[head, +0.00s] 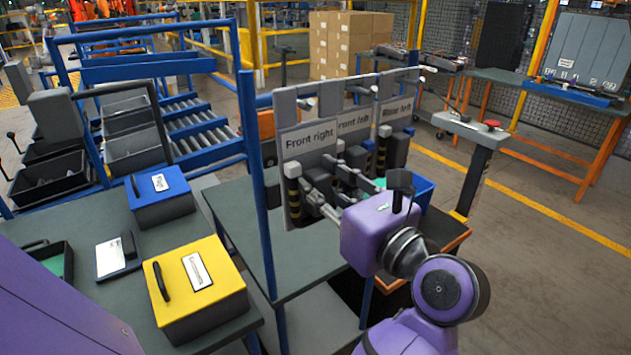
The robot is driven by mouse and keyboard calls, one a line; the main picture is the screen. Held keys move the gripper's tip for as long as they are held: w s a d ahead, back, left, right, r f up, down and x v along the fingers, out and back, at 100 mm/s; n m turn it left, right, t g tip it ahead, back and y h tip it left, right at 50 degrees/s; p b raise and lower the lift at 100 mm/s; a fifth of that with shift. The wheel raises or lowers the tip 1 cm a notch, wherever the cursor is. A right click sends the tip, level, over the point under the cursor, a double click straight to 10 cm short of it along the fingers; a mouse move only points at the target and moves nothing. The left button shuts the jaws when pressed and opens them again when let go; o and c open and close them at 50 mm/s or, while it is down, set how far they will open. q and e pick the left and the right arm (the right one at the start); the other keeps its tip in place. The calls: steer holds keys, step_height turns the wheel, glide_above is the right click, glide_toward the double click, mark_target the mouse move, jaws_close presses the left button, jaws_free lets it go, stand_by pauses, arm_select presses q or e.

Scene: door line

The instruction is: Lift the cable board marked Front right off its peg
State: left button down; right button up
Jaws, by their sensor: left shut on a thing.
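The grey cable board marked Front right (286,110) stands upright at the near end of a row of boards, its white label facing me. Dark connectors with yellow stripes and grey cable parts are on its lower half. My left gripper (330,185), on the purple arm from the lower right, is at the front of this board and shut on it. The purple wrist hides part of the grip. I cannot tell whether the board still bears on its peg. My right gripper is not in view.
Boards marked Front left (352,123) and Rear left (397,107) hang close behind. A blue post (256,190) stands just left of the board. A blue box (160,200) and a yellow box (195,285) sit on the bench at left. A red-button pedestal (475,165) stands right.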

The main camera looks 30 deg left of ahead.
mark_target(324, 188)
arm_select(q)
steer(key=shift+v, duration=0.95)
steer(key=shift+b+v, duration=0.5)
steer(key=shift+v, duration=1.75)
steer(key=shift+d, duration=0.1)
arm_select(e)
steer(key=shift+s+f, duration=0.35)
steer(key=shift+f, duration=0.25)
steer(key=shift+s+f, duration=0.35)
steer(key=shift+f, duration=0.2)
